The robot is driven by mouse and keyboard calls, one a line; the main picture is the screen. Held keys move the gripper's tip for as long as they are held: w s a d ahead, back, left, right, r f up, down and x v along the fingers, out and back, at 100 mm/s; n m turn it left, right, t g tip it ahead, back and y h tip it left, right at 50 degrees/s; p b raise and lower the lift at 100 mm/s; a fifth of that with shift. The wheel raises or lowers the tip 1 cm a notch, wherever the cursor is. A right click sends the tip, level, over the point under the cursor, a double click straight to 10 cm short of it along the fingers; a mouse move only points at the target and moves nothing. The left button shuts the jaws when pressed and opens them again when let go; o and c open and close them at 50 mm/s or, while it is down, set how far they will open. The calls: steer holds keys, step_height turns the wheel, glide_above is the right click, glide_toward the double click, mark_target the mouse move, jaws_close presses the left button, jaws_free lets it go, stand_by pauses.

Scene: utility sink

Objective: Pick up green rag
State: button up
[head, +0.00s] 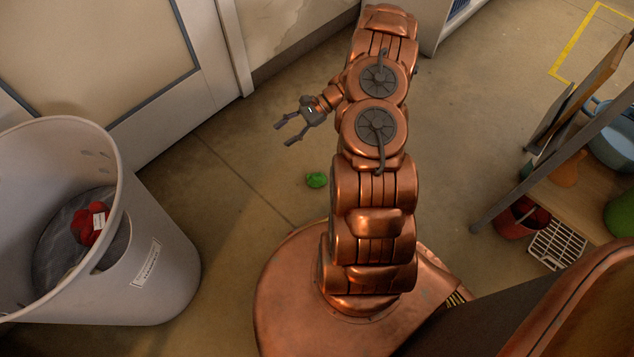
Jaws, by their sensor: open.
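A small crumpled green rag (317,180) lies on the concrete floor, just left of my copper arm and in front of my base. My gripper (283,139) is open and empty, with its two dark fingers pointing to the lower left. It is up and to the left of the rag in the picture, apart from it. The gripper appears to be above the floor, but its exact height cannot be told.
A large grey bin (150,245) stands at the left with a red item (91,224) inside. A shelf (590,185) at the right holds pots, with a red bucket (522,218) and a white crate (557,244) low down. A door (100,60) is at the back left. The floor around the rag is clear.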

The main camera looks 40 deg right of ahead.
steer(key=s+d+f+m+t+b, duration=0.1)
steer(key=d+f+m+t, duration=0.15)
steer(key=f, duration=0.45)
steer(key=s+d+f+m+t+b, duration=0.1)
steer(key=s+d+f+m+b, duration=0.1)
steer(key=d+f, duration=0.35)
steer(key=m+t+h+b, duration=0.2)
steer(key=m+t+b, duration=0.1)
steer(key=m, duration=0.1)
glide_toward(310, 179)
steer(key=shift+g+x, duration=0.25)
steer(key=shift+x, duration=0.9)
steer(key=shift+d+f, duration=0.15)
steer(key=shift+f, duration=0.25)
steer(key=shift+x, duration=0.75)
steer(key=shift+a+r+b+x, duration=0.15)
steer(key=shift+b+x, duration=0.35)
steer(key=shift+x, duration=0.5)
steer(key=shift+r+b+x, duration=0.25)
steer(key=shift+b+x, duration=0.3)
steer(key=shift+x, duration=0.45)
steer(key=shift+a+r+b+x, duration=0.15)
steer(key=shift+b+x, duration=0.35)
steer(key=shift+x, duration=0.5)
steer(key=shift+w, duration=0.1)
steer(key=shift+c, duration=0.4)
jaws_close()
